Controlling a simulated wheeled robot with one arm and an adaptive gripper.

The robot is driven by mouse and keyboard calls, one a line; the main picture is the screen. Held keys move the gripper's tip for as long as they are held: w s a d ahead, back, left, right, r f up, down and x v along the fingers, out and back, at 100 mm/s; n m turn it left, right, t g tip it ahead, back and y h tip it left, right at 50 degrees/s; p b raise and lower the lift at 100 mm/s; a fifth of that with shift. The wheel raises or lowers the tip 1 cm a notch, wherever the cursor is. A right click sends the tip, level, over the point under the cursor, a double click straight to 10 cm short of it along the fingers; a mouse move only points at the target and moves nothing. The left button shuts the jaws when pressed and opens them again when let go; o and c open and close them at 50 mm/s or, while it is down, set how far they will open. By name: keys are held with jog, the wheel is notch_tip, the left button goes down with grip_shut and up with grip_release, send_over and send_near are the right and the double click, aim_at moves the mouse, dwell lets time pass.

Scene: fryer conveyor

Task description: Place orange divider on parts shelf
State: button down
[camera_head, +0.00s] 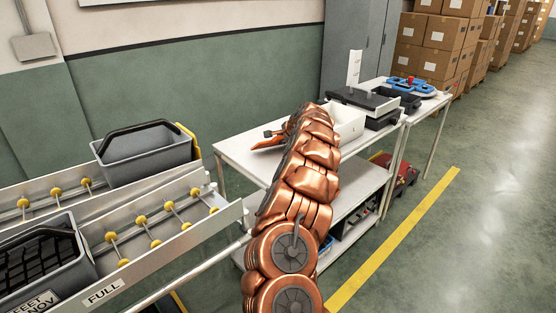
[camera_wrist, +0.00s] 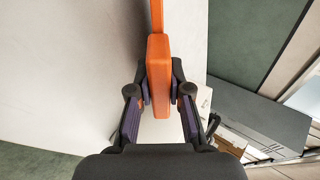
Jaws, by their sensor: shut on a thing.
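My gripper (camera_wrist: 159,92) is shut on the orange divider (camera_wrist: 158,62), with one dark finger on each side of it. In the head view the orange divider (camera_head: 267,143) shows small at the end of my copper arm, over the left part of a white table (camera_head: 232,148). My gripper (camera_head: 273,133) is partly hidden there by the arm. I cannot tell whether the divider touches the tabletop. The table has a lower shelf (camera_head: 352,197), partly covered by my arm. I cannot tell which surface is the parts shelf.
A white bin (camera_head: 348,122) and black equipment (camera_head: 364,98) stand on the table's right part. A conveyor with yellow rollers (camera_head: 140,220) carries grey crates (camera_head: 150,160) at left. A second table (camera_head: 436,100) holds a blue part. Open floor lies right of the yellow line (camera_head: 395,240).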

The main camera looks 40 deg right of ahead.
jog(key=c, duration=1.2)
grip_release()
jog(key=shift+c, duration=0.2)
jog(key=shift+r, duration=0.1)
jog(key=shift+p+v, duration=0.7)
jog(key=shift+v, duration=0.2)
jog(key=p+v, duration=0.5)
jog(key=v, duration=0.1)
